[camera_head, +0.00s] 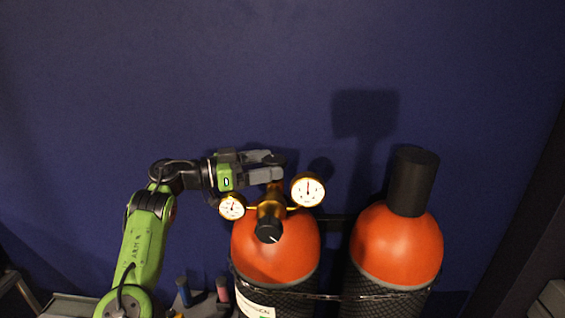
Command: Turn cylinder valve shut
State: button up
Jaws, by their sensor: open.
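An orange-topped gas cylinder (270,258) stands upright at lower centre. A brass valve and regulator body (272,200) sits on its top, with a round gauge on each side, the left gauge (232,207) and the right gauge (308,190). A black knob (268,230) with a white mark faces the camera. My gripper (274,166) reaches in from the left, just above and behind the regulator. Its two grey fingers point right and are apart. A dark shape, perhaps the valve handle, is partly hidden by the fingers; I cannot tell whether they touch it.
A second orange cylinder (396,245) with a black cap (412,182) stands to the right. A dark blue wall (200,80) is close behind. Blue and red small items (184,291) stand at lower left.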

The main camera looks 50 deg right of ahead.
aim_at(284, 162)
jog(key=x, duration=0.4)
jog(key=shift+s+d+r, duration=0.15)
jog(key=shift+s, duration=0.1)
jog(key=c, duration=1)
